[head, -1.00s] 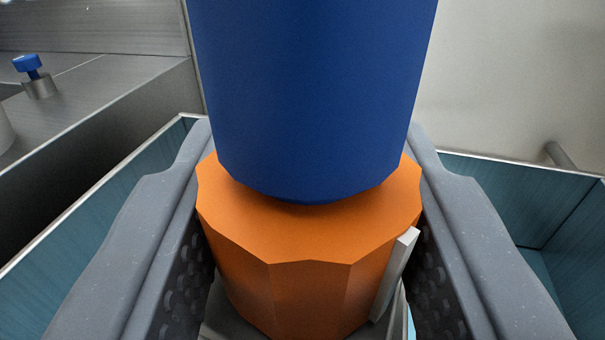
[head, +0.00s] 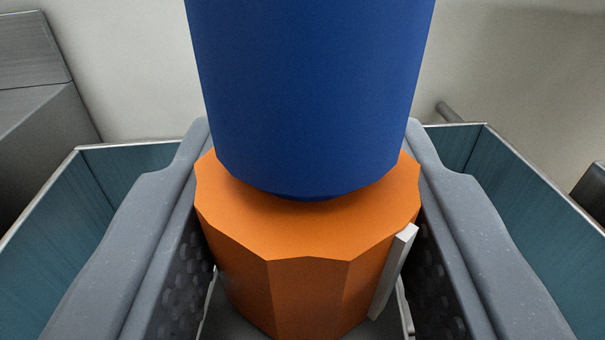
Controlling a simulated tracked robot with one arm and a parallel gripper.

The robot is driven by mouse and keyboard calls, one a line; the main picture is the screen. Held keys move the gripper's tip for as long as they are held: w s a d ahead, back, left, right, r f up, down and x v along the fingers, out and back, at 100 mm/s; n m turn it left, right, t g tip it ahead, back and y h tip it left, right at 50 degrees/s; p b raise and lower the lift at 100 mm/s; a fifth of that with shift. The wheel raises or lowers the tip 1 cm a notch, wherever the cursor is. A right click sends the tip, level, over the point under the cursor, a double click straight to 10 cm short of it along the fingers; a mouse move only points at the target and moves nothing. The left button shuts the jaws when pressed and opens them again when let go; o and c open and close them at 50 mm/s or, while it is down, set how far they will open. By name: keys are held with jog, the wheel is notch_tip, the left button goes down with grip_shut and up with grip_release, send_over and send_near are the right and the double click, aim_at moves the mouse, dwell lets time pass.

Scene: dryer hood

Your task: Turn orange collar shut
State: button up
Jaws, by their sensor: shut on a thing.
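The orange collar (head: 308,246) is a faceted ring in the lower middle of the head view. A pale raised strip (head: 393,271) runs down its right front side. A dark blue cylinder (head: 312,95) rises from the collar's top and fills the upper middle. My gripper (head: 311,235) is shut on the collar, one grey finger on its left side and one on its right. The collar's far side is hidden behind the blue cylinder, and its lower end is cut off by the frame.
Teal panels with pale rims, like the walls of a bin, stand on the left (head: 75,225) and right (head: 500,190). A grey metal block (head: 35,95) is at the upper left. A plain pale wall (head: 520,70) with a short rod (head: 449,112) is behind.

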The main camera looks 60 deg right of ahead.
jog(key=shift+r+m+g+h+p, duration=0.15)
jog(key=shift+m+g+h+p, duration=0.95)
jog(key=shift+g+p, duration=0.95)
jog(key=shift+w+m+g+p, duration=0.1)
jog(key=shift+m+g+p, duration=0.55)
jog(key=shift+m, duration=0.15)
jog(key=o, duration=1)
jog(key=shift+a, duration=0.1)
jog(key=b+v, duration=0.1)
jog(key=v, duration=1.2)
jog(key=shift+a, duration=0.3)
